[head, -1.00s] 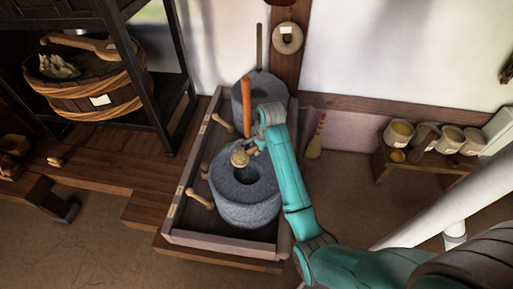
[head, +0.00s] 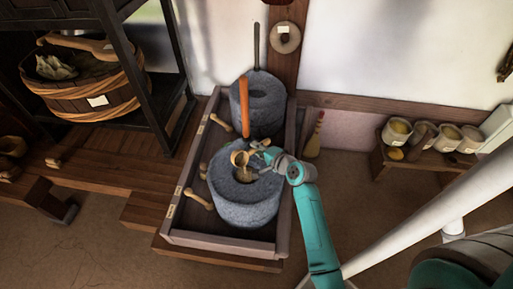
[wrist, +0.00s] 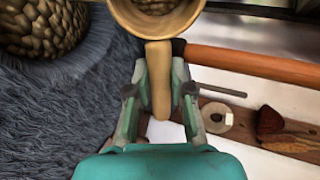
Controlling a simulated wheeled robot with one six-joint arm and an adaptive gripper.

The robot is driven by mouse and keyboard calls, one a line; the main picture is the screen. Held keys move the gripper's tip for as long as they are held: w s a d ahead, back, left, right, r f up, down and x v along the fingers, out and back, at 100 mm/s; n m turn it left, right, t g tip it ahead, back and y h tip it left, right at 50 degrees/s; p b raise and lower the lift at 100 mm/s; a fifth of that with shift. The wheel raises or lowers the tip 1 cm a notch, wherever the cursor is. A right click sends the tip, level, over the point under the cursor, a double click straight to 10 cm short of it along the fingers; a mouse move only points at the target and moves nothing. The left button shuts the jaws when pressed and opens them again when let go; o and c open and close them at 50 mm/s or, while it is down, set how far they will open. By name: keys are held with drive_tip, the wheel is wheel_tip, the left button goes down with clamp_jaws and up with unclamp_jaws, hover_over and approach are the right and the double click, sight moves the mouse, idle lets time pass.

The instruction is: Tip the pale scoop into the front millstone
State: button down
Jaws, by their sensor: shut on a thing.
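My gripper (head: 259,151) is shut on the handle of the pale scoop (head: 239,157). In the wrist view the handle of the scoop (wrist: 160,85) sits between both fingers (wrist: 160,100), and some grain shows in its bowl. The bowl is tilted above the central hole of the front millstone (head: 245,205), a blue-grey stone ring. Tan grain shows in that hole, and as a heap at upper left of the wrist view, where the front millstone (wrist: 60,110) fills the left side. An orange upright handle (head: 245,108) stands behind the scoop.
A second millstone (head: 267,103) stands behind, in the same wooden tray (head: 215,245). Wooden pegs lie at the tray's left. A low bench at right holds several cups (head: 397,131). A wooden tub (head: 85,95) sits on the left rack.

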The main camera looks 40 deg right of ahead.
drive_tip(key=shift+s+t, duration=0.2)
drive_tip(key=shift+t, duration=0.9)
drive_tip(key=shift+s, duration=0.1)
drive_tip(key=shift+r, duration=0.15)
drive_tip(key=shift+r, duration=3.85)
